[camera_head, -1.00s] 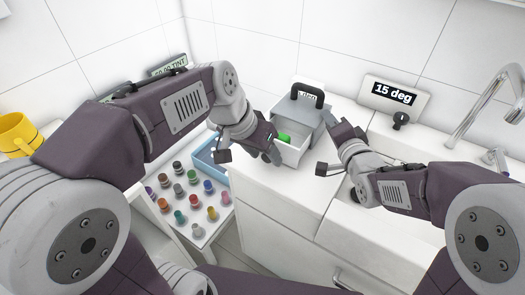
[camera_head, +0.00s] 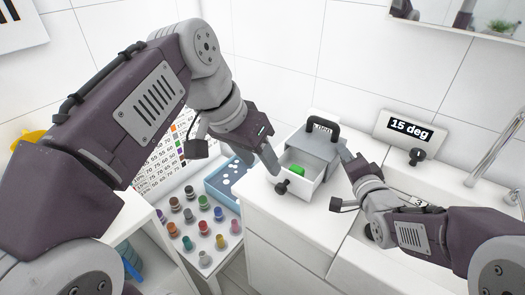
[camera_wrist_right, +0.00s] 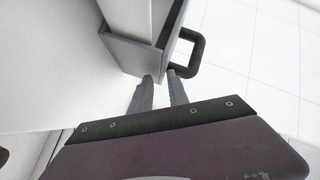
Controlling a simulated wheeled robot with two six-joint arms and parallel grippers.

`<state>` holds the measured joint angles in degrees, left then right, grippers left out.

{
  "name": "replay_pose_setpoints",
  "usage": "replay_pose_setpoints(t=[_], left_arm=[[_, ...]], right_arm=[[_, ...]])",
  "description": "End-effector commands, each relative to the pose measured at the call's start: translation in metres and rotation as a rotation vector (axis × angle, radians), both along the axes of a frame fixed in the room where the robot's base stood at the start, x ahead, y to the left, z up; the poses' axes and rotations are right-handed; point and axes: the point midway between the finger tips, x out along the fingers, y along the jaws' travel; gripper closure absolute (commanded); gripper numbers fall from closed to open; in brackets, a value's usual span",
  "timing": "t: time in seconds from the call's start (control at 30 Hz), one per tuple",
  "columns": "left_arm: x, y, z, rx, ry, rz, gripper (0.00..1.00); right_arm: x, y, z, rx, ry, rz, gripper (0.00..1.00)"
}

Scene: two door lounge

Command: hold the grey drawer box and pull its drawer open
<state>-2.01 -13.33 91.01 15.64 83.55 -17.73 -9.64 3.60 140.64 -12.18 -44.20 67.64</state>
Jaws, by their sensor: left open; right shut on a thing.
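The grey drawer box (camera_head: 325,146) stands on the white counter with a black handle (camera_head: 334,127) on top. Its white drawer (camera_head: 302,187) is pulled out toward me, and a green object (camera_head: 298,169) lies inside. A dark knob (camera_head: 283,187) sits on the drawer front. My left gripper (camera_head: 266,154) is open and empty, above and left of the drawer, apart from the knob. My right gripper (camera_head: 347,155) is shut on the box's right side; in the right wrist view its fingers (camera_wrist_right: 162,86) close at the box's edge, near the handle (camera_wrist_right: 190,53).
The sink and tap (camera_head: 493,150) are further right. A blue tray (camera_head: 216,187) and several small coloured pots (camera_head: 203,226) lie at left, below the counter.

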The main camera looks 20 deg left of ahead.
Motion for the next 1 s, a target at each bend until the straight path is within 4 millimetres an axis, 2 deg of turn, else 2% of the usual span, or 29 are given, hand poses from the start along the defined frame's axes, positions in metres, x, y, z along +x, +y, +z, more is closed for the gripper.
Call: replay_pose_setpoints(t=[0.03,0.1,0.13,0.67,0.77,1.0], left_arm=[[0.0,0.0,-0.001,0.0,0.0,0.0,0.51],[0.0,0.0,-0.001,0.0,0.0,0.0,0.51],[0.0,0.0,-0.001,0.0,0.0,0.0,0.51],[0.0,0.0,-0.001,0.0,0.0,0.0,0.51],[0.0,0.0,0.0,0.0,0.0,0.0,0.51],[0.0,0.0,0.0,0.0,0.0,0.0,0.51]], right_arm=[[-0.003,0.0,-0.013,-0.012,0.033,0.001,0.76],[-0.003,0.0,-0.013,-0.011,0.032,0.001,0.57],[-0.003,0.0,-0.013,-0.011,0.032,0.001,0.54],[-0.002,0.0,-0.004,-0.006,0.017,0.0,0.54],[-0.002,0.0,0.012,-0.004,0.012,0.0,0.54],[-0.002,0.0,0.068,-0.007,0.013,0.0,0.54]])
